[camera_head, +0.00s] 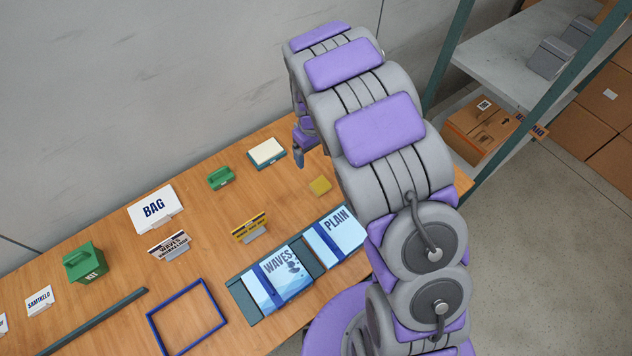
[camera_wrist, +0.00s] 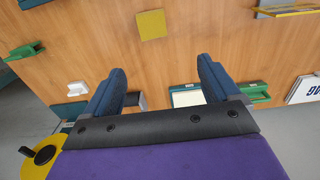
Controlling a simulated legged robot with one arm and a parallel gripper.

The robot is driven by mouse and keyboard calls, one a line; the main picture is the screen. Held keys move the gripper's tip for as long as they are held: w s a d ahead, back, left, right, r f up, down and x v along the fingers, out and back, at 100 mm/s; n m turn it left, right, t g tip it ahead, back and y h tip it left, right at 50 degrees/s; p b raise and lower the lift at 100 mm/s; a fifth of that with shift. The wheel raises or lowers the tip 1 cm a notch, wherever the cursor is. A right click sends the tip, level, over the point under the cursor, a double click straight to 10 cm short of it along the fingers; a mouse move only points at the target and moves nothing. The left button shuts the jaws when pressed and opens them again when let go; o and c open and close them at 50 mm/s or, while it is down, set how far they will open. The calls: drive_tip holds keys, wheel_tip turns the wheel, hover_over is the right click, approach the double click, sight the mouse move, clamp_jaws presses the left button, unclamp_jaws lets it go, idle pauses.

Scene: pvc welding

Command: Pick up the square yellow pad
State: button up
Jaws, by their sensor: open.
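The square yellow pad (camera_head: 320,185) lies flat on the wooden table, behind the PLAIN packet and left of my arm in the head view. It also shows whole in the wrist view (camera_wrist: 152,25), at the top middle, beyond my fingertips. In the head view my gripper (camera_head: 298,155) hangs above the table's back part, mostly hidden by my arm. The gripper and the pad are apart.
A cream block on a teal tray (camera_head: 267,153) and a green block (camera_head: 221,178) lie at the back. The WAVES (camera_head: 282,275) and PLAIN (camera_head: 338,231) packets lie in front. A BAG sign (camera_head: 155,208) stands left. Shelving (camera_head: 505,65) stands at right. Table around the pad is clear.

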drive_tip(key=b, duration=0.1)
approach(322, 183)
drive_tip(key=shift+d+f, duration=0.3)
drive_tip(key=shift+d, duration=0.2)
wheel_tip(322, 183, down, 3)
drive_tip(key=shift+a+r, duration=0.1)
drive_tip(key=shift+a, duration=0.05)
drive_tip(key=a+f, duration=0.2)
drive_tip(key=f, duration=0.1)
drive_tip(key=shift+a+b, duration=0.35)
drive_tip(key=shift+b, duration=0.05)
drive_tip(key=d+f, duration=0.2)
drive_tip(key=shift+w+f, duration=0.1)
drive_tip(key=shift+f, duration=0.25)
drive_tip(key=shift+d, duration=0.25)
drive_tip(key=shift+a+f, duration=0.1)
drive_tip(key=shift+a, duration=1)
drive_tip(key=c, duration=0.5)
drive_tip(key=shift+c, duration=0.8)
drive_tip(key=shift+d, duration=0.9)
drive_tip(key=c, duration=0.5)
